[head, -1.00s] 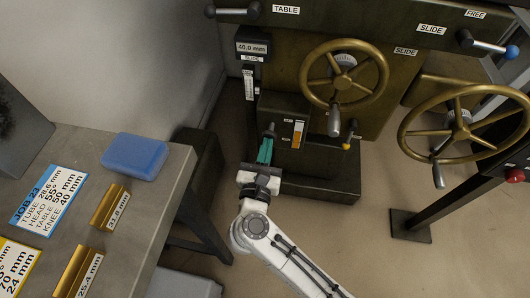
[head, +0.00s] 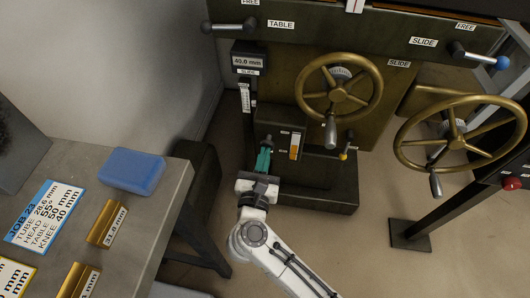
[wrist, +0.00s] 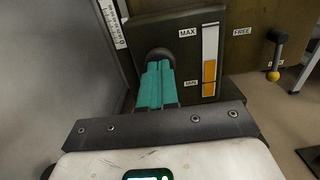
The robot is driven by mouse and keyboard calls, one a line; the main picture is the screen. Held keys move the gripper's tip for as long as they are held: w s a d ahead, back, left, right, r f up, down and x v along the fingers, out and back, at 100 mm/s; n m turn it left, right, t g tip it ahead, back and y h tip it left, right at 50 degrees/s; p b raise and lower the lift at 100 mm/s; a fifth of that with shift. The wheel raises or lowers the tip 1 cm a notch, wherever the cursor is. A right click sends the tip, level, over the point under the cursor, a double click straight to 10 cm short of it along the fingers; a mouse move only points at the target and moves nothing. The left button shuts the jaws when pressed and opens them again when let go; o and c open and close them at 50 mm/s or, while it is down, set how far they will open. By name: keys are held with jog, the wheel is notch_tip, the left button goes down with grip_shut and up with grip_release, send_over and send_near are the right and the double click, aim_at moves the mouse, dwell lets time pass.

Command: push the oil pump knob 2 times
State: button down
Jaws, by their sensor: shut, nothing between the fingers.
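My gripper (head: 263,160) has teal fingers, shut together and empty. In the wrist view its closed fingertips (wrist: 160,68) point at the dark round oil pump knob (wrist: 160,54) on the front of the dark oil box (wrist: 197,37). The fingers cover most of the knob, and I cannot tell whether they touch it. In the head view the knob (head: 268,139) shows as a small dark shape just beyond the fingertips. The oil gauge (wrist: 210,62), with MAX and MIN labels, is to the right of the knob and shows an orange column.
A brass handwheel (head: 339,90) is above right of the gripper, and a second handwheel (head: 459,134) stands further right. A yellow-tipped lever (wrist: 276,60) is right of the gauge.

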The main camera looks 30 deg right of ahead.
jog(key=v, duration=0.9)
jog(key=shift+s, duration=0.2)
jog(key=shift+a+f, duration=0.1)
jog(key=shift+a, duration=0.1)
dwell(0.7)
